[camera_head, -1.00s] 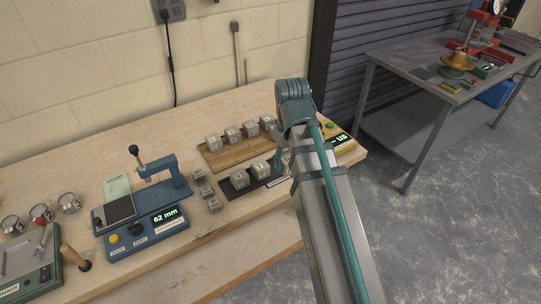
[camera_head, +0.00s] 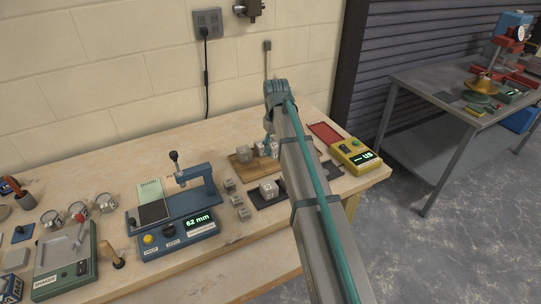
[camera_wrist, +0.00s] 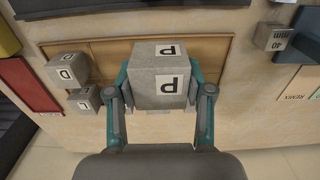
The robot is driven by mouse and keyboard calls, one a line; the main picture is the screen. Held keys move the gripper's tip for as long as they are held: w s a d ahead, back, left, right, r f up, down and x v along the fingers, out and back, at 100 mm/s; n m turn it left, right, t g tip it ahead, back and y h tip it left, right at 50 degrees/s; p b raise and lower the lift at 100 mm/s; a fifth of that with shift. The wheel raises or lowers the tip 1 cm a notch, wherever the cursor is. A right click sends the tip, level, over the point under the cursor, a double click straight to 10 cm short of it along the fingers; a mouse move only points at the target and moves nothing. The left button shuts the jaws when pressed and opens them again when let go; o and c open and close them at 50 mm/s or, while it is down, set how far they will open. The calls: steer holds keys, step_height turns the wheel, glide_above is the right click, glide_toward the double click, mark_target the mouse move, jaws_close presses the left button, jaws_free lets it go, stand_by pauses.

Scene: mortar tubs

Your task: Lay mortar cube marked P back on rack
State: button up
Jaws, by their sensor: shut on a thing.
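The mortar cube marked P (camera_wrist: 158,82) is grey, with a white label on its top and another on one side. In the wrist view my gripper (camera_wrist: 160,98) is shut on it, one teal finger on each side. The wooden rack (camera_wrist: 112,47) lies beneath and behind the cube, with bare wood on both sides of it. I cannot tell whether the cube touches the rack. In the head view the rack (camera_head: 236,167) is partly covered by cubes and my arm; my gripper (camera_head: 268,142) is mostly hidden there.
Two other labelled cubes, one (camera_wrist: 67,70) above another (camera_wrist: 85,100), sit left of my gripper. A cube marked 40 mm (camera_wrist: 270,37) lies right. A dark mat (camera_head: 264,201) with a cube, a blue gauge (camera_head: 180,226) and a yellow meter (camera_head: 353,154) stand nearby.

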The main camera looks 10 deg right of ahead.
steer(key=p, duration=0.2)
glide_above(271, 164)
step_height(271, 164, down, 6)
steer(key=shift+s+r, duration=0.1)
steer(key=shift+s, duration=0.05)
steer(key=shift+f, duration=1.6)
steer(key=o, duration=1.4)
steer(key=shift+f, duration=0.15)
step_height(271, 164, up, 12)
steer(key=shift+r+b, duration=0.2)
steer(key=shift+b, duration=1)
